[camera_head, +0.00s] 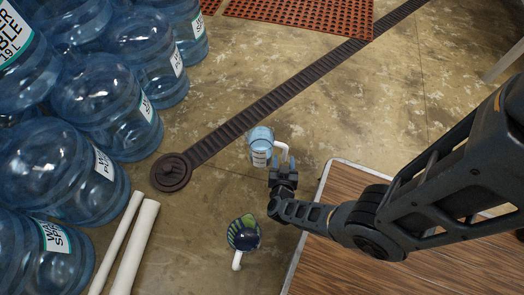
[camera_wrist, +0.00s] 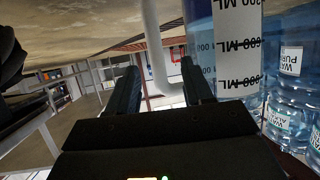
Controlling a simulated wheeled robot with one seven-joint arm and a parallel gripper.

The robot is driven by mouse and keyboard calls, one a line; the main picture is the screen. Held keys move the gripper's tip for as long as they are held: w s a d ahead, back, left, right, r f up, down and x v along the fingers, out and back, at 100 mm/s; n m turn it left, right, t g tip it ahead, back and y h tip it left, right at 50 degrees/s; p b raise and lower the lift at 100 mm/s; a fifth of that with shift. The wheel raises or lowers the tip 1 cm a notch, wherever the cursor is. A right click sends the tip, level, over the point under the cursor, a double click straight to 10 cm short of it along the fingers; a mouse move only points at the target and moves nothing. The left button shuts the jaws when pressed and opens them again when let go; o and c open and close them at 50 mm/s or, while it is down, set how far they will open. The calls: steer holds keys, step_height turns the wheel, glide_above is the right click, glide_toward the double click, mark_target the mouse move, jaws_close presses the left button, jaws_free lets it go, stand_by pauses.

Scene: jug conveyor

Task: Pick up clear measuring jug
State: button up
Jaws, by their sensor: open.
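The clear measuring jug (camera_head: 261,147), bluish with a white handle (camera_head: 284,149) on its right, stands just beyond my gripper (camera_head: 283,170) in the head view. In the wrist view the jug (camera_wrist: 237,45) fills the upper right, with a white label and black ML marks. Its white handle (camera_wrist: 154,45) shows in the gap between the fingers of my gripper (camera_wrist: 160,78). The fingers are apart. I cannot tell whether either finger touches the handle. The jug's base is hidden in the wrist view.
A dark patterned mug (camera_head: 243,233) with a pale handle is nearer me. Large blue water bottles (camera_head: 105,105) crowd the left. White pipes (camera_head: 135,248) lie beside them. A wooden-topped table (camera_head: 345,262) is at lower right. A dark floor grate (camera_head: 290,88) crosses the floor.

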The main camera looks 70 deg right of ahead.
mark_target(285, 155)
steer(key=b+x, duration=0.2)
steer(key=x, duration=0.3)
steer(key=shift+s+d+f+b, duration=0.15)
steer(key=shift+f+b, duration=0.1)
steer(key=shift+b, duration=0.1)
steer(key=shift+d, duration=0.3)
jaws_close()
